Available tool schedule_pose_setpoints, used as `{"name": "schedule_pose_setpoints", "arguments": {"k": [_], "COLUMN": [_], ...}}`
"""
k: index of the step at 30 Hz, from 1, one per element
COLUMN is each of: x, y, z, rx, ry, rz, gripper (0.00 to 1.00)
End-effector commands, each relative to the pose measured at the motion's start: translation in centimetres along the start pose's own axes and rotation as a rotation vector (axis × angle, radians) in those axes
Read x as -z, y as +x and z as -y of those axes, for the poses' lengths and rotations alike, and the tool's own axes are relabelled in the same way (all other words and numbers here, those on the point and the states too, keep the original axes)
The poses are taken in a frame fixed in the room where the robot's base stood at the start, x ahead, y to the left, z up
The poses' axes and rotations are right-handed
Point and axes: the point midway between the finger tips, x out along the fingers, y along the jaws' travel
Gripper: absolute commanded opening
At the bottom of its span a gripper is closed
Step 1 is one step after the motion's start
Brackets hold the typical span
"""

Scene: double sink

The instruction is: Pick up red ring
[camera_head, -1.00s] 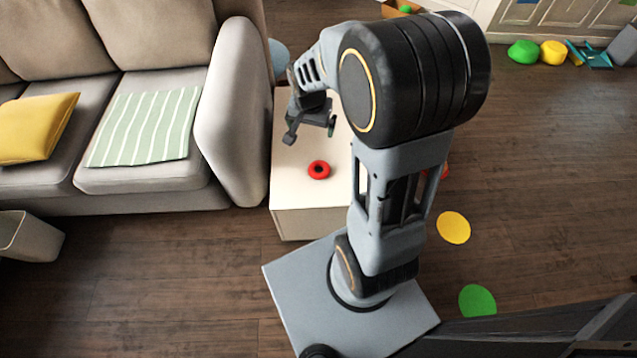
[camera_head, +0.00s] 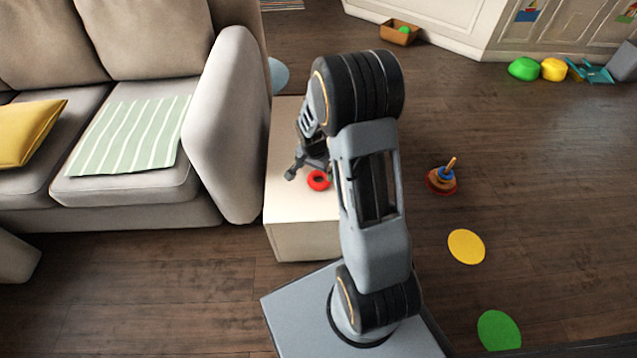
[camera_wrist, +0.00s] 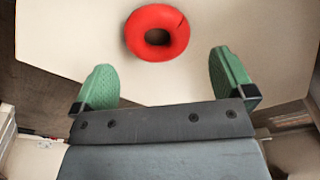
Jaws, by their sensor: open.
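The red ring (camera_head: 318,181) lies flat on the light side table (camera_head: 285,240) beside the sofa. In the wrist view the red ring (camera_wrist: 157,33) is whole, near the top middle, beyond the fingertips and roughly centred between them. My gripper (camera_head: 310,175) is above the table close to the ring in the head view, partly covered by my arm. In the wrist view my gripper (camera_wrist: 165,84) has its two green finger pads spread wide with nothing between them. It is apart from the ring.
The sofa (camera_head: 240,130) with its raised armrest stands just left of the table. A stacking toy (camera_head: 442,178) and a yellow disc (camera_head: 466,246) and green disc (camera_head: 499,331) are on the floor to the right. A wooden box (camera_head: 400,32) is at the back.

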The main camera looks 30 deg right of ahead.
Motion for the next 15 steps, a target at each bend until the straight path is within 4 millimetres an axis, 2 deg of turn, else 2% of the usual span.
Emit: {"name": "schedule_pose_setpoints", "arguments": {"k": [8, 15], "x": [0.0, 0.3], "y": [1.3, 4.3], "z": [-0.1, -0.4], "rx": [-0.001, -0.002], "ry": [0.000, 0.001], "rz": [0.001, 0.001], "gripper": [1.00, 1.00]}}
